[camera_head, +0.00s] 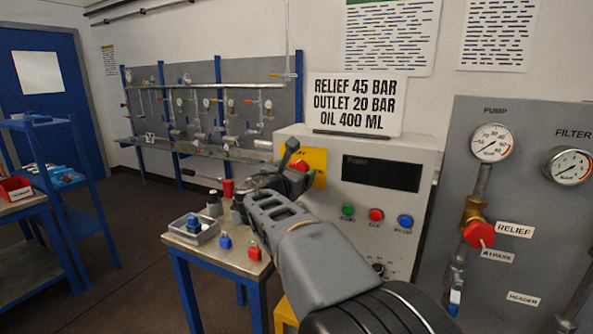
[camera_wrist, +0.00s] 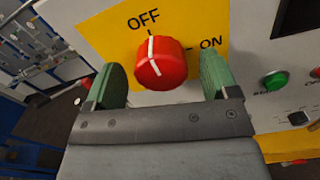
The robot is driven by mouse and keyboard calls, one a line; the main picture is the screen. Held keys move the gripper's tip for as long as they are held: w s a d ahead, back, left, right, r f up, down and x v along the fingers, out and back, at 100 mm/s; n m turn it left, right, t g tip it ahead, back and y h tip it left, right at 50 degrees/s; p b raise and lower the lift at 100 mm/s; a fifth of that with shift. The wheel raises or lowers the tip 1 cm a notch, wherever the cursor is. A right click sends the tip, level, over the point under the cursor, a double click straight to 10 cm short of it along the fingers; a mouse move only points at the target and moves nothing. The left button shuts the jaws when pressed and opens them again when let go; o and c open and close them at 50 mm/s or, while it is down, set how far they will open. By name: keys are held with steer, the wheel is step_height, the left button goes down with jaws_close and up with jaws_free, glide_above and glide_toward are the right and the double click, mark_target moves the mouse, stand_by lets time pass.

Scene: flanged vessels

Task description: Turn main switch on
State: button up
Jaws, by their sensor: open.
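The main switch is a red rotary knob (camera_wrist: 162,63) with a white line, on a yellow plate (camera_wrist: 100,25) marked OFF at the top and ON at the right. The white line stands near upright, towards the OFF mark. In the wrist view my gripper (camera_wrist: 163,80) is open, with one green finger on each side of the knob; I cannot tell whether either touches it. In the head view the knob (camera_head: 300,166) is partly hidden by my gripper, and the yellow plate (camera_head: 318,160) shows behind it on the panel's left.
The control panel (camera_head: 400,165) has a dark display and green, red and blue buttons right of the switch. A small table (camera_head: 185,245) with a tray (camera_head: 190,230) and blue and red pieces stands below. A pump board (camera_head: 520,200) with gauges is at the right.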

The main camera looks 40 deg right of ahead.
steer(key=shift+w+d, duration=0.25)
steer(key=shift+d, duration=0.25)
steer(key=c, duration=0.9)
